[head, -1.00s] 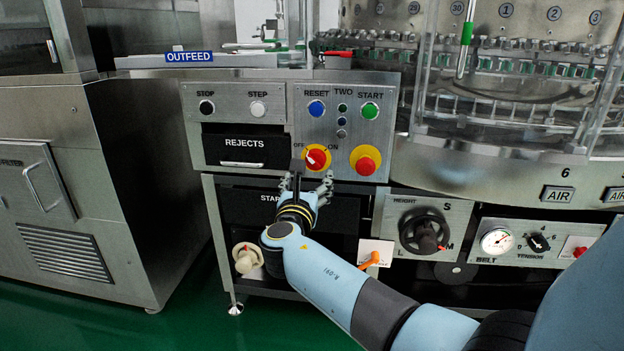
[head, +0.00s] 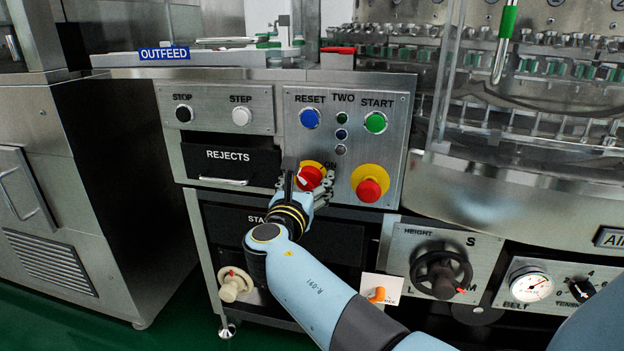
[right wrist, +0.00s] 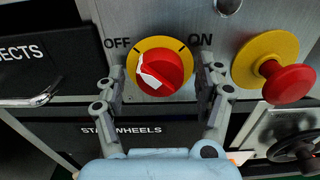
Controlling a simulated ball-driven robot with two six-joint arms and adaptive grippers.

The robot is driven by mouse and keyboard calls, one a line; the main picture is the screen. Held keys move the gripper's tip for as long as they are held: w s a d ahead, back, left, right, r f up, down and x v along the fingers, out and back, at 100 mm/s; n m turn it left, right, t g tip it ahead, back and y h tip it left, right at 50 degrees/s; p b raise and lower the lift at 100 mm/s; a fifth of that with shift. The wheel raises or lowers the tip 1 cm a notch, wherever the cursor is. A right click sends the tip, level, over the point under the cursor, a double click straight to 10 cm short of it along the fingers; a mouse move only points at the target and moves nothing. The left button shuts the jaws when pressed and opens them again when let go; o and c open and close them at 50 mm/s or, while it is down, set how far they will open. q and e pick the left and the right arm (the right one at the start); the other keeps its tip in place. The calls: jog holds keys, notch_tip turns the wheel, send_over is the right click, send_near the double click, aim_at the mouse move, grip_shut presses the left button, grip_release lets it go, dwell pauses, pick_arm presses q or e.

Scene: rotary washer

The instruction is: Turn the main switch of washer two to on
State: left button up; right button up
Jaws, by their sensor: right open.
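The main switch is a red knob (head: 310,177) on a yellow disc, on the panel marked TWO. In the right wrist view the red knob (right wrist: 166,70) sits between OFF and ON marks, and its white pointer is on the left, OFF side. My right gripper (head: 306,184) is in front of the switch and partly hides it and the OFF label. In the right wrist view my right gripper (right wrist: 162,82) is open, one finger on each side of the knob. I see gaps beside the knob, no clear contact. My left gripper is not in view.
A red mushroom button on yellow (head: 369,190) is close to the right of the switch. Above are a blue RESET button (head: 310,118) and a green START button (head: 375,122). The REJECTS drawer (head: 231,159) is at left; a height handwheel (head: 440,270) is lower right.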

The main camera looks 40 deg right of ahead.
jog(key=shift+c, duration=0.2)
jog(key=c, duration=1.1)
